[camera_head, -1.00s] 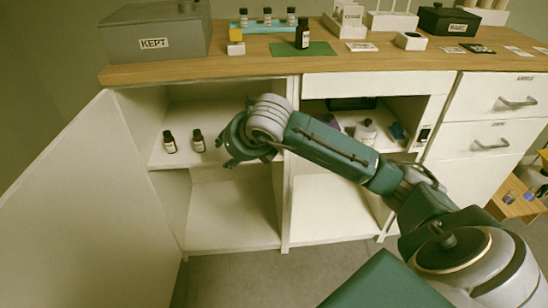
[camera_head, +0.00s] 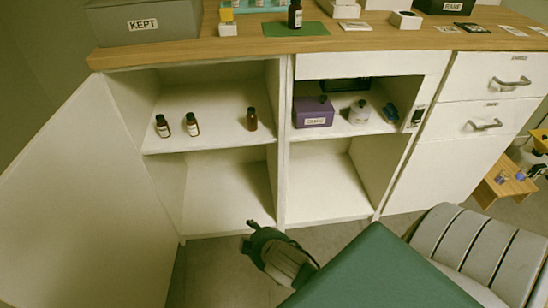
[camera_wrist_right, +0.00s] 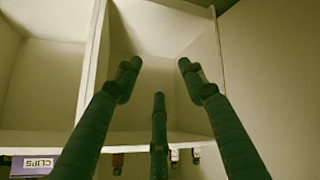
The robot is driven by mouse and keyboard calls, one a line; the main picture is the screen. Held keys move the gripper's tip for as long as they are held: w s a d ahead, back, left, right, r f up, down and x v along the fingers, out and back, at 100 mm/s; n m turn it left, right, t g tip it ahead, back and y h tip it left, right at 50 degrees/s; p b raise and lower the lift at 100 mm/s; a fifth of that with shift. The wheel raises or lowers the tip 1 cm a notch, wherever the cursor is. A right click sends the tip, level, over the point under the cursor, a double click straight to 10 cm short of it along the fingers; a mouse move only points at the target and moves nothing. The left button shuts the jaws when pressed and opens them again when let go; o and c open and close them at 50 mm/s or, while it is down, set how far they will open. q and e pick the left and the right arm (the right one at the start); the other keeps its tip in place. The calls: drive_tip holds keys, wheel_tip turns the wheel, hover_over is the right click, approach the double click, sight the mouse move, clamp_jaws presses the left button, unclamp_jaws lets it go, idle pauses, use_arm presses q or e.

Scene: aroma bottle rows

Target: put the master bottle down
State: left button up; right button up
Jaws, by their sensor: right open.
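Another dark bottle (camera_head: 295,15) stands on the green mat (camera_head: 315,29) on the counter. I cannot tell by looks which is the master bottle. My right gripper (camera_head: 250,233) is open and empty, low in front of the cabinet, below the shelf. In the right wrist view its fingers (camera_wrist_right: 158,75) are spread with nothing between, and the shelf bottles hang upside down behind. My left gripper is not in view.
The cabinet door (camera_head: 70,190) stands open at the left. A purple box (camera_head: 313,112) and a white jar (camera_head: 360,112) stand in the right compartment. A grey KEPT box (camera_head: 145,22) is on the counter (camera_head: 240,45). The lower compartments are empty.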

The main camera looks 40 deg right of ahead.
drive_tip(key=s+a+f+g+y, duration=0.1)
drive_tip(key=s+a+f+g, duration=0.1)
drive_tip(key=s, duration=0.6)
drive_tip(key=s+a+f+m+g+y, duration=0.1)
drive_tip(key=s+a+f+g, duration=0.2)
drive_tip(key=s+f, duration=0.4)
drive_tip(key=shift+s+a+g, duration=0.15)
drive_tip(key=shift+s+g, duration=0.2)
drive_tip(key=shift+g, duration=0.05)
use_arm(q)
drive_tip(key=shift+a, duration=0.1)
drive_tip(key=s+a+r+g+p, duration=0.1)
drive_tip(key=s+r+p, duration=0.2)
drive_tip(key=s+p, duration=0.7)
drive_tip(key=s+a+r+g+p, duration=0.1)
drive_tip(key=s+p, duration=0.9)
drive_tip(key=p, duration=1.6)
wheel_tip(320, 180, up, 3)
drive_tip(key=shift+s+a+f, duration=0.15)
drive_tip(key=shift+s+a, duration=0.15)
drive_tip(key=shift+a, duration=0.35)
use_arm(e)
drive_tip(key=s+d+r+g, duration=0.1)
drive_tip(key=s+r, duration=0.2)
drive_tip(key=s, duration=0.7)
drive_tip(key=s+d+r+g, duration=0.1)
drive_tip(key=s+d+r, duration=0.1)
drive_tip(key=s, duration=0.8)
drive_tip(key=shift+s+d+r, duration=0.25)
drive_tip(key=shift+r, duration=0.6)
